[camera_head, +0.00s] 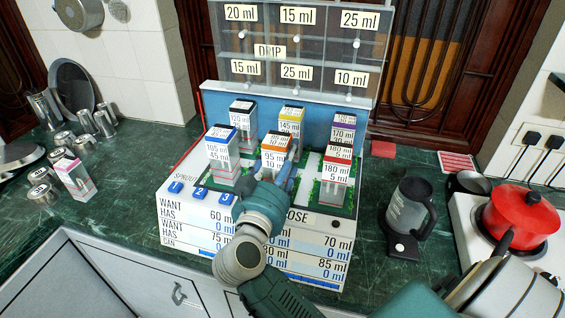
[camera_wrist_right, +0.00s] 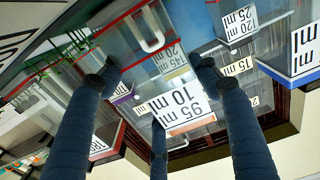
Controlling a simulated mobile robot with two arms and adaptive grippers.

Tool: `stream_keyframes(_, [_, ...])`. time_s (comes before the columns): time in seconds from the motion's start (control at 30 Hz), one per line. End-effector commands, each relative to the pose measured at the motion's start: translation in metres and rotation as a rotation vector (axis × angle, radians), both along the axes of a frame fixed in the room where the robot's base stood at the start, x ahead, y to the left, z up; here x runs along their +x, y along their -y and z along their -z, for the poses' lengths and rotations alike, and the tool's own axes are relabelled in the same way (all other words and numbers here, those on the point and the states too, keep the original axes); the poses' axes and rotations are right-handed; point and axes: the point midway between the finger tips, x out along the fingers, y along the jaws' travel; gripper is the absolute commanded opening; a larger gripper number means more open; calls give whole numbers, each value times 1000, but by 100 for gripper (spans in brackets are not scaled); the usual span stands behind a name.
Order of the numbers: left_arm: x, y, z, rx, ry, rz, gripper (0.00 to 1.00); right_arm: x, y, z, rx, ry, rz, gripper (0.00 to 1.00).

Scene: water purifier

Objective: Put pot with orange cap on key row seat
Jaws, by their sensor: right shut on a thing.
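The pot with the orange cap (camera_head: 274,157) is a clear box labelled 95 ml and 10 ml, near the middle of the purifier top. My right gripper (camera_head: 285,174) is shut on it from the front, and my wrist hides its lower part. The pot also shows between the dark fingers in the right wrist view (camera_wrist_right: 187,112). Whether its base touches the board cannot be told. The key row has blue keys (camera_head: 200,193) along the front left edge of the purifier. My wrist hides the row's middle. My left gripper is not in view.
A blue-capped pot (camera_head: 222,150) stands left of the held pot, a red-capped pot (camera_head: 336,172) right of it. Yellow-capped (camera_head: 291,122), black-capped (camera_head: 243,115) and purple-capped (camera_head: 342,130) pots stand behind. A clear drip rack (camera_head: 297,50) rises at the back. A grey mug (camera_head: 409,208) stands right.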

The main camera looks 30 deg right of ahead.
Motion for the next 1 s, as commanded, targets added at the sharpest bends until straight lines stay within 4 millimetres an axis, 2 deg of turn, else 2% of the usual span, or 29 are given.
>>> stream_keyframes(0.1, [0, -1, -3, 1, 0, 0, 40, 0, 0, 3, -2, -2, 0, 33])
stream_keyframes(0.13, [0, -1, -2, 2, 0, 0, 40, 0, 0, 3, -1, -2, 0, 67])
stream_keyframes(0.2, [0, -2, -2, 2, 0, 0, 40, 0, 0, 3, -1, -2, 0, 80])
stream_keyframes(0.57, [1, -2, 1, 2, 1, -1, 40, 0, 0, 0, 1, 2, 0, 80])
stream_keyframes(0.77, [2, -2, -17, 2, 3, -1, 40, -20, -23, -3, 3, -6, -2, 80])
stream_keyframes(1.0, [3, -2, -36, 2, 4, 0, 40, -54, -63, -1, 2, -8, -2, 80])
